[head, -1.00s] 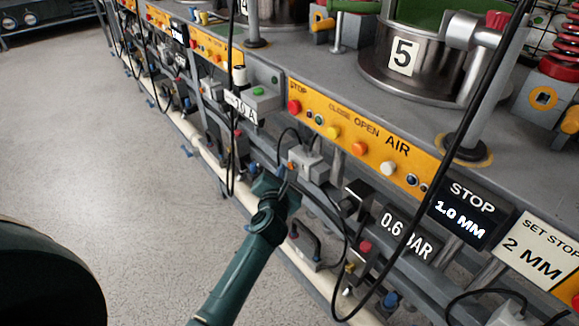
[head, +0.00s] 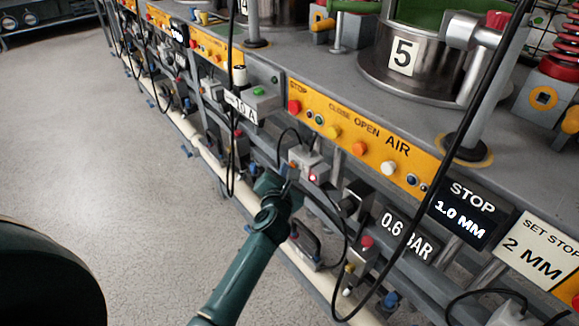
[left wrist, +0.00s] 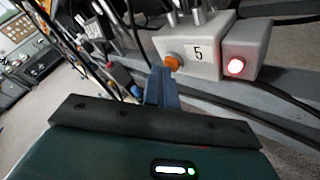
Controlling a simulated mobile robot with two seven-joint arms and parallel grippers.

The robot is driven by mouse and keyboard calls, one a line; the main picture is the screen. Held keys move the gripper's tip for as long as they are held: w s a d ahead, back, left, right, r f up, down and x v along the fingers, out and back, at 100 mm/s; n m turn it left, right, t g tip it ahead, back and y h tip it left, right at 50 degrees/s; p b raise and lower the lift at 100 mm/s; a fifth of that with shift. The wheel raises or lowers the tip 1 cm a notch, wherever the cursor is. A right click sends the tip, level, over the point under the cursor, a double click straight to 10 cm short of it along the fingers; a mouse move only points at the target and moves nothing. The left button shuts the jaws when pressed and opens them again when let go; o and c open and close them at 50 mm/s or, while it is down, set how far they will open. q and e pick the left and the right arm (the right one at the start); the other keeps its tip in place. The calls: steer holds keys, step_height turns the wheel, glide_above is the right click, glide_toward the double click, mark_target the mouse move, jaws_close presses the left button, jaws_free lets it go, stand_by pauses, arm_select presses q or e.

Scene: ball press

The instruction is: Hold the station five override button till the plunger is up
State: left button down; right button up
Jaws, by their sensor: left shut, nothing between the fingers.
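The station five override box is a grey box marked 5 (left wrist: 197,52) in the left wrist view, with an orange button (left wrist: 174,62) on its front. A red lamp (left wrist: 236,66) on the block beside it is lit. The box (head: 309,160) also shows in the head view, under the bench edge. My left gripper (left wrist: 164,78) is shut and empty, its blue fingertips right at the orange button and overlapping its lower edge; I cannot tell firm contact from near contact. It shows in the head view (head: 288,181). The steel cylinder marked 5 (head: 417,70) stands above; its plunger cannot be made out. My right gripper is out of view.
A yellow panel (head: 358,137) with several buttons runs along the bench edge. Black cables (head: 408,235) hang in front of the bench at right. A pressure display (head: 407,238) reads 0.6 BAR. The floor (head: 130,190) at left is clear.

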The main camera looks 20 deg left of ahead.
arm_select(q)
steer(key=shift+r, duration=0.1)
steer(key=shift+s+a+p, duration=0.4)
steer(key=shift+s+p, duration=0.15)
steer(key=shift+s, duration=0.2)
steer(key=s, duration=0.1)
steer(key=s+a+p, duration=0.1)
steer(key=s, duration=0.1)
steer(key=s+a+p, duration=0.1)
steer(key=shift+s+a, duration=0.15)
steer(key=shift+a, duration=0.1)
stand_by(0.5)
